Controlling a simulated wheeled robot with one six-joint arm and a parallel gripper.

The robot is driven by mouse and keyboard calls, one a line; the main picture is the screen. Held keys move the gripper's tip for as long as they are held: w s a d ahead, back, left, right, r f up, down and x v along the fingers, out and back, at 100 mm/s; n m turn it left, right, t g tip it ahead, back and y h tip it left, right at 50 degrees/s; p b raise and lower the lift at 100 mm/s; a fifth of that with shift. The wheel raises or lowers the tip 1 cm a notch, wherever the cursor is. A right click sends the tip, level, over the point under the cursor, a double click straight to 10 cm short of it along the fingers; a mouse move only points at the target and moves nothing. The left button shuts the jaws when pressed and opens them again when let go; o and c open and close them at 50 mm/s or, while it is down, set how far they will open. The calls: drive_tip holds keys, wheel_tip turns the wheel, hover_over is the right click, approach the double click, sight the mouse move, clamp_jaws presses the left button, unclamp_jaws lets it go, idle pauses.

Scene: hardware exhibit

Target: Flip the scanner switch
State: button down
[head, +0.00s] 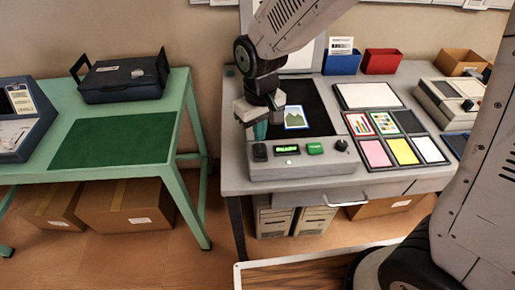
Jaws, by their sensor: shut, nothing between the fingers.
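The scanner (300,172) is a grey desk unit with a dark glass bed and a raised lid behind it. A picture card (295,117) lies on the bed. Its front panel carries a small dark switch (260,152) at the left, a lit green display (287,150), a green button (315,148) and a black knob (342,145). My gripper (261,131) is shut and empty, pointing down just above and behind the dark switch. I cannot tell whether the fingertips touch it, nor which way the switch is set.
Coloured cards (376,153) lie in a sorting tray right of the scanner. Blue (341,63) and red (381,62) bins stand behind. A grey machine (447,103) is at the right. A green table (185,140) with a dark case (122,80) stands left, across a gap.

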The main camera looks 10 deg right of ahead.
sight(267, 155)
drive_tip(key=shift+r, duration=2.45)
drive_tip(key=s+d+r+m, duration=0.2)
drive_tip(key=s+d+r, duration=0.2)
drive_tip(key=s+d, duration=0.2)
drive_tip(key=s+d+r+m+t, duration=0.1)
drive_tip(key=s+d+r, duration=0.2)
drive_tip(key=s+d, duration=0.4)
drive_tip(key=s+d+r+m, duration=0.2)
drive_tip(key=s+d+r, duration=0.2)
drive_tip(key=s+d, duration=0.2)
drive_tip(key=shift+s+d+r+m, duration=0.25)
drive_tip(key=shift+d+r+m, duration=0.05)
drive_tip(key=shift+d, duration=0.2)
